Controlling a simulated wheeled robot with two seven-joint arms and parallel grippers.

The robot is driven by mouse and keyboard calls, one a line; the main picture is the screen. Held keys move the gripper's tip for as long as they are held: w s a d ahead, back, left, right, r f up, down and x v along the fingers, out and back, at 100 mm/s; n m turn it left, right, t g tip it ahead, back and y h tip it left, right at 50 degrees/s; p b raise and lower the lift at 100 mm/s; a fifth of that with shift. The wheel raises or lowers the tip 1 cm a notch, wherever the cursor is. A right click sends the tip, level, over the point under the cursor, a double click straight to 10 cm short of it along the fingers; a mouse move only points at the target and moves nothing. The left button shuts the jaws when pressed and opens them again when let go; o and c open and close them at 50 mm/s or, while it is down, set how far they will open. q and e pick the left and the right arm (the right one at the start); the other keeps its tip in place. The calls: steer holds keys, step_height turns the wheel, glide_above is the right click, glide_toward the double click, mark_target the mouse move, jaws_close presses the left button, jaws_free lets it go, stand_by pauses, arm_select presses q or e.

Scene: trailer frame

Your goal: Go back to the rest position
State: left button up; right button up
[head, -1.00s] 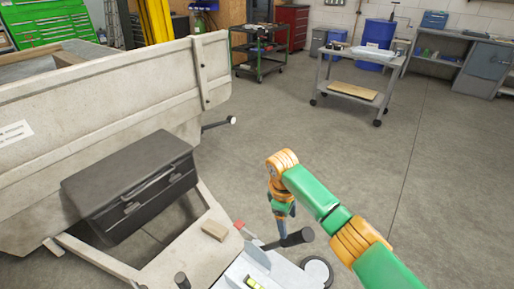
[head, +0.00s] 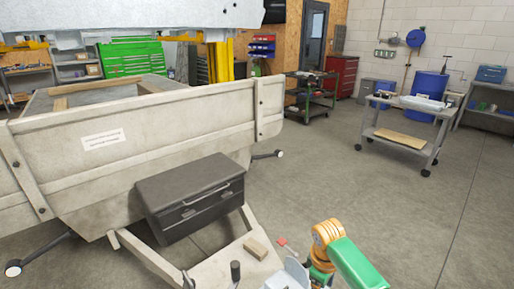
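My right arm, green with orange joints, comes in at the bottom right of the head view and bends downward beside the trailer's front end. Its gripper is cut off by the bottom edge, so its fingers do not show. My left arm and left gripper are out of view. The trailer (head: 180,130), pale and box-shaped, fills the left and middle. A dark grey toolbox (head: 190,195) is fixed at its front, above the drawbar frame. A small wooden block (head: 256,248) lies on the frame near my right arm.
A grey cart (head: 405,145) with a board on its lower shelf stands at the right. A dark green cart (head: 308,95), a red cabinet (head: 341,77) and blue barrels (head: 431,90) stand farther back. The floor (head: 320,175) between trailer and carts is clear.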

steer(key=s+f+m, duration=0.1)
steer(key=s+f, duration=0.3)
steer(key=f, duration=0.3)
steer(key=s+f+m+y, duration=0.1)
steer(key=s+f+m, duration=0.1)
steer(key=s+f, duration=0.45)
steer(key=s+f+m, duration=0.1)
steer(key=s+f, duration=0.2)
steer(key=f, duration=0.6)
steer(key=s+d+f+m, duration=0.1)
steer(key=s+f, duration=0.2)
steer(key=s, duration=0.8)
steer(key=s+d+f+m+t, duration=0.1)
steer(key=s+f, duration=0.3)
steer(key=s, duration=0.6)
steer(key=shift+s+d+f+m, duration=0.15)
steer(key=shift+s+f+m, duration=0.05)
steer(key=shift+s+m, duration=0.25)
